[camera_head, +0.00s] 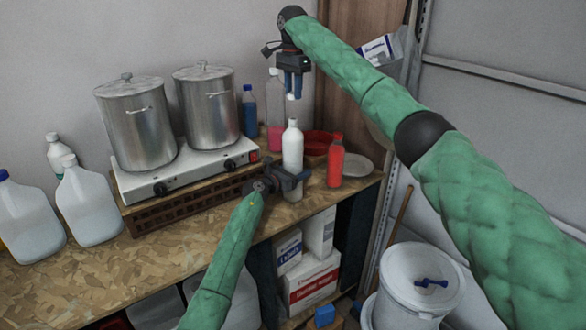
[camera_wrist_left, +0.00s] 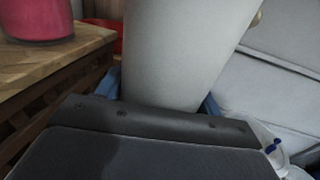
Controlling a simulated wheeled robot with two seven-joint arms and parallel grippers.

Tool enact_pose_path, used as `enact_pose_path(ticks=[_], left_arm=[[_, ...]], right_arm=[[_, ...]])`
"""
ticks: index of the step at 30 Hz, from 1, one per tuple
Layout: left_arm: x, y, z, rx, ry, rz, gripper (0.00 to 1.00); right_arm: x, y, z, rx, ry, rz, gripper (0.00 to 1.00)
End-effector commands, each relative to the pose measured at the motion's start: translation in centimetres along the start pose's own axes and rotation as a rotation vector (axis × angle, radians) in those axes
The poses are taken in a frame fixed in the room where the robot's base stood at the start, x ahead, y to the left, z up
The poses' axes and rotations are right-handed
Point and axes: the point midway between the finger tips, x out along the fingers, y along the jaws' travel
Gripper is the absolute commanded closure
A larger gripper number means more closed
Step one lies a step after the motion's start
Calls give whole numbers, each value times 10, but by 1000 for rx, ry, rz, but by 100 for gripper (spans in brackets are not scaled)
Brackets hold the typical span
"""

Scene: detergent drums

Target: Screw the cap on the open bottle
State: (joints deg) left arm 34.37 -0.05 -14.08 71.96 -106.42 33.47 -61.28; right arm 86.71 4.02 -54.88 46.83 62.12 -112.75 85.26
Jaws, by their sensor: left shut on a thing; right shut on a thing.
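The white bottle (camera_head: 292,150) stands upright near the front right edge of the workbench in the head view. Its narrow neck points up. My left gripper (camera_head: 296,181) is shut around the bottle's lower body. In the left wrist view the bottle (camera_wrist_left: 183,50) fills the space between the blue fingers (camera_wrist_left: 160,98). My right gripper (camera_head: 292,86) points straight down above the bottle. It is shut on a small white cap (camera_head: 291,97), which shows just below its fingertips. The cap is above the bottle neck, with a gap between them.
A red bottle (camera_head: 335,162) stands close right of the white bottle, with a grey plate (camera_head: 357,164) and red dish (camera_head: 318,142) behind. A pink-filled bottle (camera_head: 275,135) and blue bottle (camera_head: 249,112) stand behind. Two steel pots (camera_head: 138,128) sit on a hotplate (camera_head: 190,172) to the left.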

Motion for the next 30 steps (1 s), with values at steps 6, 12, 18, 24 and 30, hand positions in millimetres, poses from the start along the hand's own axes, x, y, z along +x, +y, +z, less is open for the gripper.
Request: enact_pose_path(ticks=[6,12,18,24,30], left_arm=[[0,0,0,0,0,0,75],[0,0,0,0,0,0,75],[0,0,0,0,1,1,75],[0,0,-1,0,1,1,75],[0,0,-1,0,1,1,75]], right_arm=[[20,0,1,-1,-1,1,91],[43,0,2,0,-1,1,91],[48,0,2,0,0,-1,91],[49,0,2,0,0,0,91],[50,0,2,0,0,0,91]])
